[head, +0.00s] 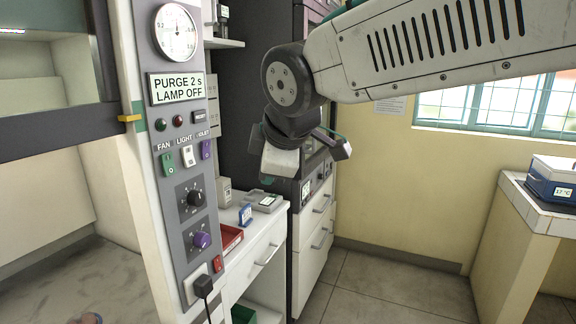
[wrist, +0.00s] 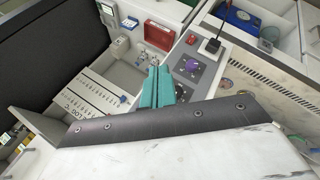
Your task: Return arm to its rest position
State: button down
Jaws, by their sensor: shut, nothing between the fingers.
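My arm (head: 420,50) reaches in from the upper right of the head view, raised and bent down at the wrist. My gripper (wrist: 157,88) shows in the wrist view as two teal fingers pressed together, with nothing between them. In the head view the wrist hides most of the fingers, and only a little teal shows below it. The gripper hangs in the air beside the control panel (head: 190,180) and in front of the tall dark cabinet (head: 240,105). It appears to touch nothing.
A white drawer unit (head: 262,250) stands below, with a red tray (head: 230,238) and small devices on top. The panel carries a purple knob (head: 201,240) and a plugged black cord. A blue box (head: 553,180) sits on the right counter. The floor (head: 390,290) between is clear.

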jog(key=s+d+f+m+g+h, duration=0.1)
jog(key=s+d+f+m, duration=0.3)
jog(key=d, duration=0.6)
jog(key=s+d+f+m+g+h, duration=0.1)
jog(key=s+d+f+m, duration=0.3)
jog(key=s+d+m, duration=0.4)
jog(key=s+d+f+m+g+h, duration=0.1)
jog(key=s+d+f+m+g, duration=0.2)
jog(key=s+d, duration=0.8)
notch_tip(320, 180, down, 2)
jog(key=d+m, duration=0.2)
jog(key=m, duration=0.1)
jog(key=shift+d+m+g, duration=0.3)
jog(key=shift+m, duration=0.1)
